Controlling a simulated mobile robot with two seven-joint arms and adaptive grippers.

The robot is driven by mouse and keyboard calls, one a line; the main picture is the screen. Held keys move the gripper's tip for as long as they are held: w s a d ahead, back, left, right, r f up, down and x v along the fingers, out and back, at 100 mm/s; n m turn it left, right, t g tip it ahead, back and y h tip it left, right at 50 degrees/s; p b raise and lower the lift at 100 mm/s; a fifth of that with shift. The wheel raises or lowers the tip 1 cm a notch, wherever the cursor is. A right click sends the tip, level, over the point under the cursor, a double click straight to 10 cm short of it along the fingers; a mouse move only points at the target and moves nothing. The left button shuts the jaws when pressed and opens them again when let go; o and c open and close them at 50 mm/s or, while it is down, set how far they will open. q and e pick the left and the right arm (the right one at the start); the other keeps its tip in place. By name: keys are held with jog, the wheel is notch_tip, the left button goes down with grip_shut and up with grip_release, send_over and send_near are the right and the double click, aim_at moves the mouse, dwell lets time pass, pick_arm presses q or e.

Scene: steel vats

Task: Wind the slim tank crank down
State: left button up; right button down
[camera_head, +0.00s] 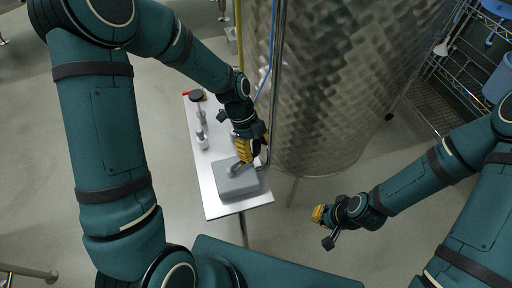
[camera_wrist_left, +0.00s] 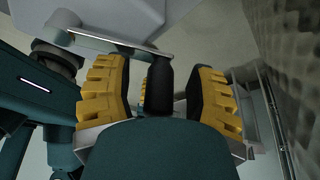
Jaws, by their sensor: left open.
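The crank shows in the left wrist view as a metal arm (camera_wrist_left: 100,40) on a grey housing, with a dark upright handle (camera_wrist_left: 158,88). The handle stands between the two yellow fingers of my left gripper, with a visible gap on each side. My left gripper (camera_head: 245,150) is open, low beside the tall steel tank (camera_head: 325,80) and over the grey box (camera_head: 240,184) on the narrow table. In the head view, the gripper hides most of the crank. My right gripper (camera_head: 319,215) hangs over the floor at right, away from the crank; its finger opening is unclear.
The narrow white table (camera_head: 213,190) holds a few small fittings (camera_head: 201,135) and a black-topped item (camera_head: 197,96) left of my left gripper. Thin pipes (camera_head: 278,60) run up the tank front. A wire rack (camera_head: 470,45) stands at right. The floor between is clear.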

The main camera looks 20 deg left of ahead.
pick_arm(q)
grip_shut()
